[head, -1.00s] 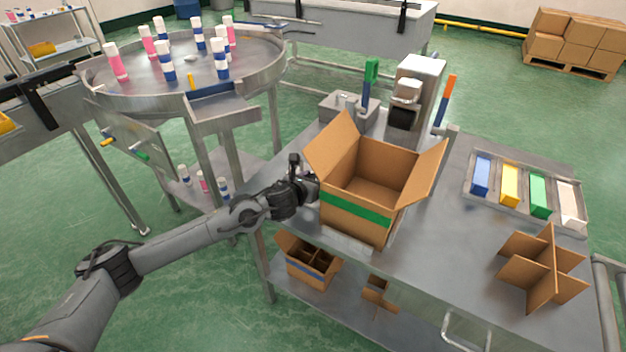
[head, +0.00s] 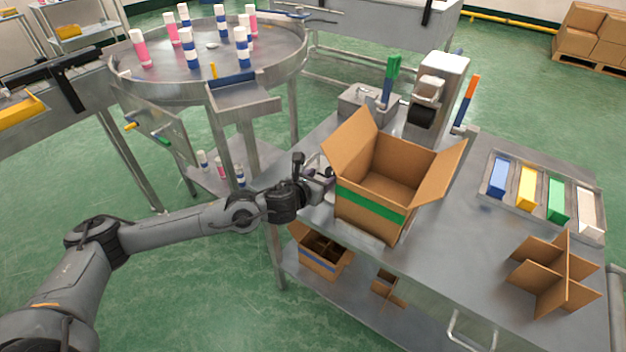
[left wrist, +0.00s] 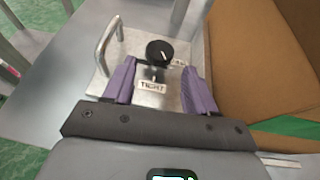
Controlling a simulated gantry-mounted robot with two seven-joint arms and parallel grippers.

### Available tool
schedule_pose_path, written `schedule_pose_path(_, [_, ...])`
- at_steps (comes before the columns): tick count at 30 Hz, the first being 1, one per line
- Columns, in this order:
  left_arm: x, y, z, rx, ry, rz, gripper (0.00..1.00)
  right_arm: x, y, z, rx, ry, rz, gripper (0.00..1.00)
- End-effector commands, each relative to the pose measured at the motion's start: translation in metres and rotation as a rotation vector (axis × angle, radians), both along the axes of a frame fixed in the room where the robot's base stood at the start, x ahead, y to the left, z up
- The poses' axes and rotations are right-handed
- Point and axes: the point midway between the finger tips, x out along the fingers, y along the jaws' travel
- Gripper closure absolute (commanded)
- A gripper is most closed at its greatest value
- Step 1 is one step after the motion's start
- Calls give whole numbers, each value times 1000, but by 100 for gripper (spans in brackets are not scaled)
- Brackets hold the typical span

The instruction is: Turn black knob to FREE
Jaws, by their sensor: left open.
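The black knob (left wrist: 159,52) sits on a metal plate (left wrist: 150,95) in the left wrist view, with a pale pointer line on its face. A label reading TIGHT (left wrist: 153,86) is below it, and another label to its right is partly cut off by the purple finger. I cannot read a FREE label. My left gripper (left wrist: 158,80) is open, its two purple fingers on either side of the space just short of the knob, not closed on it. In the head view my left gripper (head: 326,178) is beside the open cardboard box (head: 370,198), and the knob is hidden there. My right gripper is not in view.
The box stands close to the right of my left gripper. A metal handle (left wrist: 104,48) rises left of the knob. A tray of coloured blocks (head: 493,198) and a cardboard divider (head: 560,270) lie further right on the table. A round table (head: 205,68) with bottles stands behind.

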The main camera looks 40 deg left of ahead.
Motion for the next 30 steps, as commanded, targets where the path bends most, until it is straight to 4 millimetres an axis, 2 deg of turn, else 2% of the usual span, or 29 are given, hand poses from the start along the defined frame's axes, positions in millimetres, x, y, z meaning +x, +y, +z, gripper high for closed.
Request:
schedule_pose_path(6, [-28, -6, 12, 2, 1, -1, 44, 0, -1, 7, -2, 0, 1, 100])
schedule_pose_path(13, [-38, -9, 16, -1, 0, 0, 44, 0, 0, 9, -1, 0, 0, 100])
schedule_pose_path(20, [-38, -9, 16, -1, 0, 0, 44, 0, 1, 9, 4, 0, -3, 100])
schedule_pose_path(24, [-36, -8, 17, 6, 1, -10, 29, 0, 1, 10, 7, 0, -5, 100])
schedule_pose_path(30, [-13, -6, 24, 87, 32, -149, 29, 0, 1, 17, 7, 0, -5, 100])
